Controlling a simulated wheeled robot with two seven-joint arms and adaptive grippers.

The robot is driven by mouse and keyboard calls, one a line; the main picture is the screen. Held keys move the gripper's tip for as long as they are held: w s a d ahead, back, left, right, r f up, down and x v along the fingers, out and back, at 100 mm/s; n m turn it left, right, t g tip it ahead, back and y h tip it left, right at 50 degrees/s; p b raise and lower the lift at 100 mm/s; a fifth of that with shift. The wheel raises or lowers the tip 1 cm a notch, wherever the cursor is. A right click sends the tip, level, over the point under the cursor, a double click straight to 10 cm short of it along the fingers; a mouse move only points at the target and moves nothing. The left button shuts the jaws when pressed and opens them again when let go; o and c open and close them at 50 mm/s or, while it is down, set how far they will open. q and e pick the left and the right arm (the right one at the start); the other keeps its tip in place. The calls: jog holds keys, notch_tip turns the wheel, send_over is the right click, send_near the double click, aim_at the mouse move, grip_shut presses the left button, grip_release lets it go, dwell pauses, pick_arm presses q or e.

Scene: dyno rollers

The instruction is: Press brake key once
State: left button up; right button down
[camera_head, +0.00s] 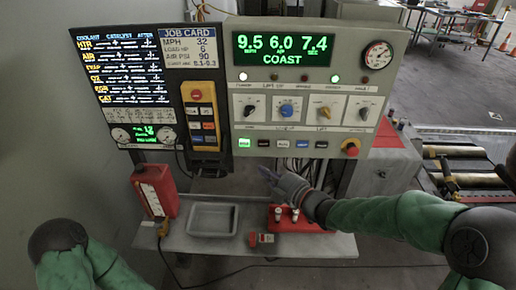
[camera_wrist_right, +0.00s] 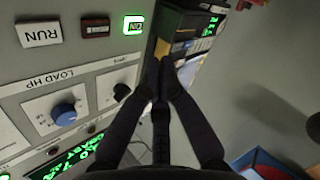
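A grey control panel (camera_head: 300,110) has a bottom row of keys. The leftmost key (camera_head: 244,143) is lit green and reads ON in the right wrist view (camera_wrist_right: 133,26). To its right are a dark key (camera_head: 263,143), a white key (camera_head: 283,144), a blue key (camera_head: 302,145) and another dark key (camera_head: 321,145). I cannot read which is the brake key. The white key reads RUN in the right wrist view (camera_wrist_right: 38,33). My right gripper (camera_head: 266,174) is below the row, touching no key; its fingertips meet (camera_wrist_right: 166,68), empty. My left gripper is out of view.
A red emergency knob (camera_head: 351,148) is at the panel's lower right. Below are a grey tray (camera_head: 213,235), a red case (camera_head: 154,190) and a red block (camera_head: 310,226).

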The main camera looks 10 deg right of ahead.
jog(key=shift+a+r+n, duration=0.1)
jog(key=shift+r+n, duration=0.2)
jog(key=shift+r, duration=0.15)
jog(key=p, duration=0.1)
send_near(258, 144)
jog(key=shift+s+a+x, duration=0.1)
jog(key=shift+a+x, duration=0.1)
jog(key=shift+x, duration=1.15)
jog(key=shift+s+a+x, duration=0.1)
jog(key=shift+a+x, duration=0.1)
jog(key=shift+x, duration=1.1)
jog(key=shift+w, duration=0.1)
jog(key=shift+w+d, duration=0.1)
jog(key=shift+w, duration=0.2)
jog(key=shift+w+d, duration=0.1)
jog(key=shift+w, duration=0.2)
jog(key=shift+s, duration=0.1)
dwell(0.3)
jog(key=shift+s+b, duration=0.35)
jog(key=shift+s, duration=0.3)
